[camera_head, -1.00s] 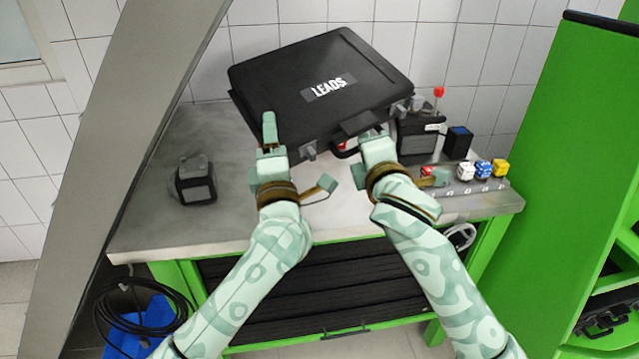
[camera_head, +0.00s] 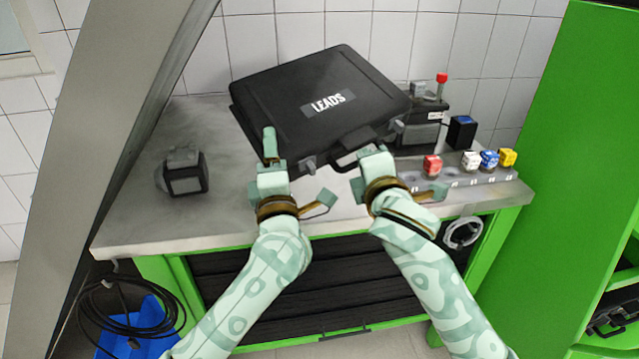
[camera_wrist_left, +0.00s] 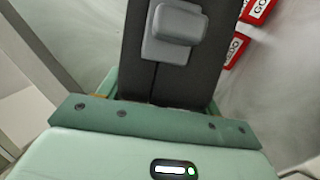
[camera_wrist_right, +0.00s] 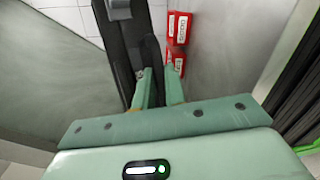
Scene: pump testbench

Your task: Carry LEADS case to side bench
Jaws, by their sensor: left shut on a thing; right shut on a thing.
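The black LEADS case (camera_head: 285,95) is lid up in the head view, tilted, over the back of the bench, its handle (camera_head: 362,158) toward me. I cannot tell whether it touches the bench top. My left gripper (camera_head: 270,160) is shut on the front edge at the case's left corner. A latch on the case (camera_wrist_left: 175,30) fills the top of the left wrist view.
The grey-topped green bench (camera_head: 150,225) has a small black device (camera_head: 185,172) at left. A green shelf (camera_head: 565,130) rises at right. Black cable (camera_head: 130,305) hangs front left.

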